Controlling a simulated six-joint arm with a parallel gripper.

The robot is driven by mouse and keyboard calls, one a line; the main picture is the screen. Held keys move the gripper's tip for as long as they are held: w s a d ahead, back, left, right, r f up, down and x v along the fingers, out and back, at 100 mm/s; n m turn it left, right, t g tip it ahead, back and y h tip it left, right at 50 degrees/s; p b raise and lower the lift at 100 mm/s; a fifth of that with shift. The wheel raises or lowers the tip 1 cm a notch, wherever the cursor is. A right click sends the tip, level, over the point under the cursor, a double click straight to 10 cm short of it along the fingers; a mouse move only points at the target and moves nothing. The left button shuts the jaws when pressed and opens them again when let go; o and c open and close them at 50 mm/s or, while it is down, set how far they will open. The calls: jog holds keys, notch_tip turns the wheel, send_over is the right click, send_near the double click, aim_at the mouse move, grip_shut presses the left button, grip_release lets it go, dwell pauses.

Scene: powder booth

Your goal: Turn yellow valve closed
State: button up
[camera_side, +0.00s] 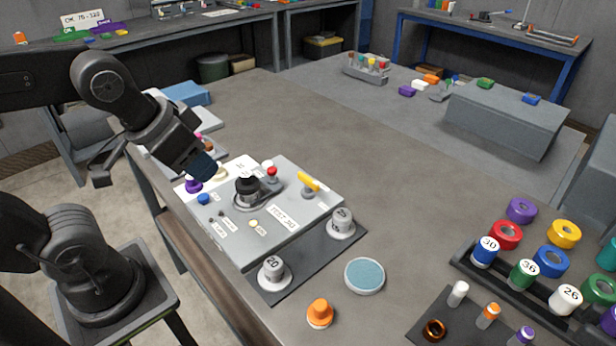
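The yellow valve (309,181) is a short yellow bar handle on the right part of the grey test jig panel (268,236). Its bar slants from upper left to lower right in the picture. My gripper (203,168) hangs over the panel's left back edge, to the left of the valve and clear of it. It points down and to the right, with a dark blue tip. Whether its fingers are open or shut does not show at this size.
The panel also carries a black knob (246,186), a red button (271,171) and a blue button (204,198). Weights marked 20 (273,271) and (342,222) stand at its front and right. An orange knob (320,312) and a round blue-topped disc (364,275) sit in front. Table behind the valve is clear.

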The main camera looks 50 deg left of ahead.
jog(key=w+r+m+g, duration=0.3)
jog(key=w+m, duration=0.5)
jog(key=w, duration=0.2)
jog(key=m+g, duration=0.3)
jog(key=m, duration=0.7)
send_near(308, 178)
notch_tip(308, 178, down, 9)
jog(key=shift+s+f, duration=0.15)
jog(key=shift+f, duration=0.05)
grip_shut()
